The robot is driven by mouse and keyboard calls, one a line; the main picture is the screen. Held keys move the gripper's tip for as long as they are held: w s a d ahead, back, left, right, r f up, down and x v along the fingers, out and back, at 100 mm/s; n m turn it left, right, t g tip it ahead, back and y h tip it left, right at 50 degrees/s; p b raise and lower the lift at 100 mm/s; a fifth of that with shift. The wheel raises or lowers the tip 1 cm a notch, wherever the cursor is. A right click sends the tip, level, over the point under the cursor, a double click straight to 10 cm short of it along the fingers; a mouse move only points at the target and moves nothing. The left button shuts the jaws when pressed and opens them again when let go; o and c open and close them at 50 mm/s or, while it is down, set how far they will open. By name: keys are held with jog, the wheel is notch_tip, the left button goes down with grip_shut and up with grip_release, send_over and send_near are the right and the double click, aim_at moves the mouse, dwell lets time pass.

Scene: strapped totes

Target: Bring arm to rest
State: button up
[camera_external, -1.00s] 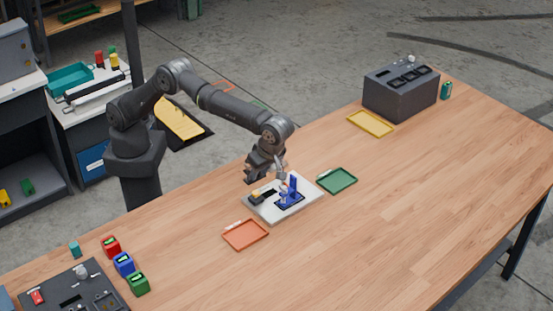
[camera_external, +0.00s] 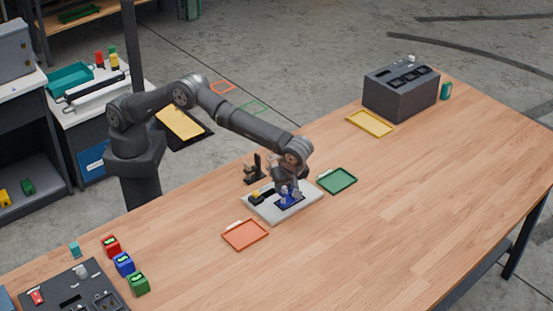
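My gripper (camera_external: 287,190) is low over the right part of a pale board (camera_external: 267,212) on the wooden table. It points down at a blue fixture (camera_external: 291,203) and partly hides it. The fingers are small and overlap the fixture, so I cannot tell whether they are open, shut or touching it. A yellow and black piece (camera_external: 259,196) sits on the left part of the board. My arm is bent and reaches out over the table, not folded.
A small black stand (camera_external: 254,170) is behind the board. A green tray (camera_external: 337,180) lies to its right, an orange tray (camera_external: 245,235) to its left. A yellow tray (camera_external: 370,123) and dark box (camera_external: 401,92) are farther back. The table's right side is clear.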

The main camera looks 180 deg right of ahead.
jog(key=m, duration=0.2)
jog(key=m+y, duration=0.1)
jog(key=m, duration=0.1)
jog(key=m+y, duration=0.1)
jog(key=shift+w+d+r+m+g, duration=0.1)
jog(key=shift+d+m+g, duration=0.2)
jog(key=shift+m, duration=0.1)
jog(key=m+y, duration=0.1)
jog(key=m, duration=0.1)
jog(key=m+y, duration=0.1)
jog(key=m, duration=0.2)
jog(key=shift+d, duration=0.2)
jog(key=c, duration=0.3)
jog(key=shift+m, duration=0.3)
